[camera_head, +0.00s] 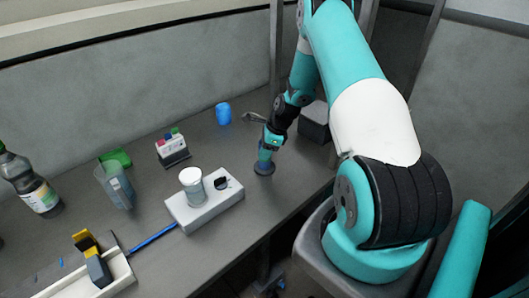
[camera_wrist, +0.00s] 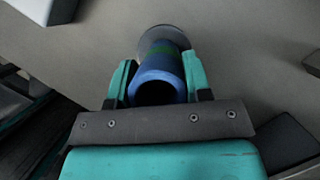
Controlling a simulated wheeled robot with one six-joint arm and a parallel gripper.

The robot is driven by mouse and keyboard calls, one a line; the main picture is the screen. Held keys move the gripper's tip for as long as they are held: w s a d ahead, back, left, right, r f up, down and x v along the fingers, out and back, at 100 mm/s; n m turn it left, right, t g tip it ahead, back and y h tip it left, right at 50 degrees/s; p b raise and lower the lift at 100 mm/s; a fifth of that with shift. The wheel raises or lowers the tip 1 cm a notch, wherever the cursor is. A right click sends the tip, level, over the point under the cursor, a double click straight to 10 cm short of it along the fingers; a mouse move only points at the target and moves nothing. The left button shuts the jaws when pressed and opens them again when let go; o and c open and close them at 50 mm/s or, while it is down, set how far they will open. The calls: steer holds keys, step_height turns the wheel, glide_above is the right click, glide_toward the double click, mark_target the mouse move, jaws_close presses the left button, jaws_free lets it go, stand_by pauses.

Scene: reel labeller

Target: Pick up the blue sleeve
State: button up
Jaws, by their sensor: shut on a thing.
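My gripper (camera_wrist: 158,80) has its two teal fingers on either side of a blue sleeve (camera_wrist: 160,78) and is shut on it. The sleeve is a hollow tube with its open, dark end toward the wrist camera and a greenish band farther down. Beyond it a round grey disc (camera_wrist: 165,36) shows; I cannot tell whether the sleeve touches it. In the head view my gripper (camera_head: 270,142) points down near the table's right end, with the sleeve (camera_head: 265,156) below it and a dark round base (camera_head: 264,168) at the bottom.
A white block (camera_head: 207,209) carries a white-lidded jar (camera_head: 191,185). Farther left are a clear container (camera_head: 117,187), a bottle (camera_head: 37,190) and a small rack (camera_head: 173,151). A dark box (camera_head: 315,122) stands behind right.

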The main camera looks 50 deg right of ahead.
step_height(320, 180, up, 27)
steer(key=p, duration=0.4)
stand_by(1.1)
steer(key=shift+f, duration=0.1)
